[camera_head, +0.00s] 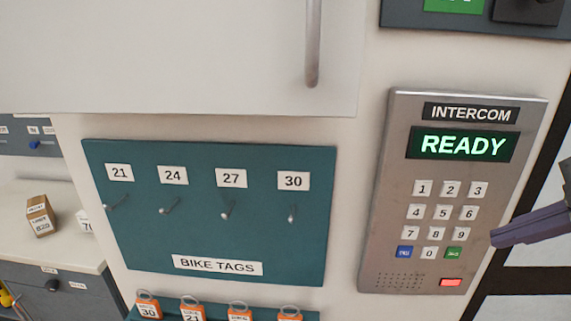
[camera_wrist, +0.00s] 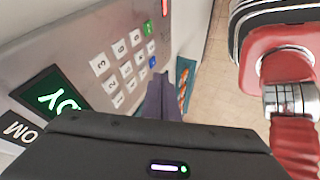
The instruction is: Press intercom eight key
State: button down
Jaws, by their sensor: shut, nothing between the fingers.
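The grey intercom panel (camera_head: 391,175) is on the wall at the right of the head view, its green display (camera_head: 461,146) reading READY. The eight key (camera_head: 435,233) is a white key in the middle of the third row, uncovered in the head view. In the wrist view, the panel (camera_wrist: 75,45) appears turned, with the eight key (camera_wrist: 139,56) beyond my fingertips. My gripper (camera_head: 496,237) comes in from the right, shut and empty, its tip right of the nine key (camera_head: 460,234). It also shows in the wrist view (camera_wrist: 162,78). I cannot tell its exact distance from the panel.
A teal bike tags board (camera_head: 250,245) with several hooks is left of the intercom. Orange tags (camera_head: 192,308) stand below it. A white cabinet (camera_head: 180,55) is above.

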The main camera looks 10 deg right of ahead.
aim_at(435, 234)
jog(key=shift+f, duration=0.1)
jog(key=shift+w+a+f, duration=0.2)
jog(key=shift+w+f, duration=1.1)
jog(key=shift+w, duration=0.3)
jog(key=shift+w+a+f, duration=0.15)
jog(key=shift+w+f, duration=1.15)
jog(key=shift+w, duration=0.25)
jog(key=shift+w+a+f, duration=0.2)
jog(key=shift+w+f, duration=1.1)
jog(key=shift+w, duration=0.3)
jog(key=shift+w+d, duration=0.25)
jog(key=shift+w, duration=0.45)
